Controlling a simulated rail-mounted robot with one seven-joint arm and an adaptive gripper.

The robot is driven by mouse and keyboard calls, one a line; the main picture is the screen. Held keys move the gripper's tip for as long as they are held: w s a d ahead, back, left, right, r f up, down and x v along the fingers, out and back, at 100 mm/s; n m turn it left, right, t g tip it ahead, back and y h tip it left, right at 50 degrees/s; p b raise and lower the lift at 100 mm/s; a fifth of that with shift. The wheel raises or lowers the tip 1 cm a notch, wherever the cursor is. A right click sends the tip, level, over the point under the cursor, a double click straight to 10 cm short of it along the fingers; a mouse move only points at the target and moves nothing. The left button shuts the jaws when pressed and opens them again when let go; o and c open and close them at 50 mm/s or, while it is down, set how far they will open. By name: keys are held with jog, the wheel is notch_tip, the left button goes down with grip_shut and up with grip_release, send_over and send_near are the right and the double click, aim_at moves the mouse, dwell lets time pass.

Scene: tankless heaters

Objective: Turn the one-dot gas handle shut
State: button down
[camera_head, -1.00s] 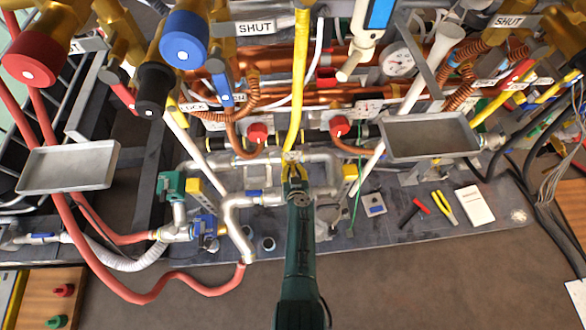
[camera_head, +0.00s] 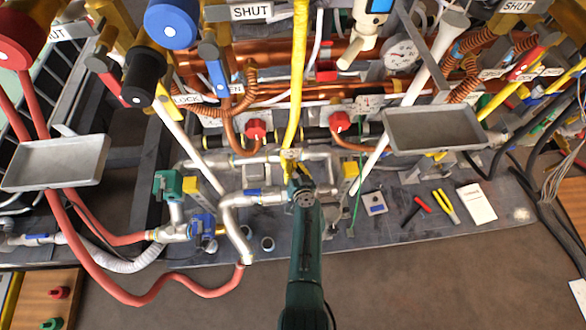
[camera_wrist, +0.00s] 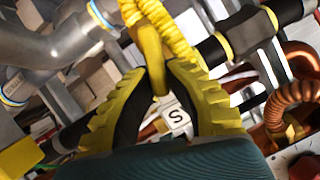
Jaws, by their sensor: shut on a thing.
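A yellow handle (camera_wrist: 156,70) at the foot of the yellow corrugated gas hose (camera_wrist: 178,30) shows in the wrist view. My gripper (camera_wrist: 164,88) has its yellow fingertips closed on this handle from both sides. No dots are visible on it, so I cannot tell its mark. In the head view, the yellow hose (camera_head: 298,80) runs down to the pipework, and my gripper (camera_head: 294,175) is at its lower end. The handle is mostly hidden there by the fingers. A small white tag with an S (camera_wrist: 175,117) shows just behind the fingertips.
Grey pipes (camera_head: 245,198) and copper pipes (camera_head: 330,72) surround my gripper. Red knobs (camera_head: 256,129) are above it. Grey trays (camera_head: 440,130) stand out at left and right.

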jog(key=m+b, duration=0.1)
jog(key=f+m+y+b, duration=0.1)
jog(key=b, duration=0.1)
jog(key=shift+d, duration=0.3)
jog(key=shift+d+m+t+y+b, duration=0.15)
jog(key=shift+m+t+y+b, duration=0.15)
jog(key=shift+m+y+b, duration=0.55)
jog(key=shift+m, duration=0.55)
jog(key=c, duration=1.1)
grip_release()
jog(key=shift+r, duration=0.1)
jog(key=shift+o, duration=0.2)
jog(key=shift+r, duration=0.1)
notch_tip(320, 180, up, 10)
jog(key=shift+f, duration=0.1)
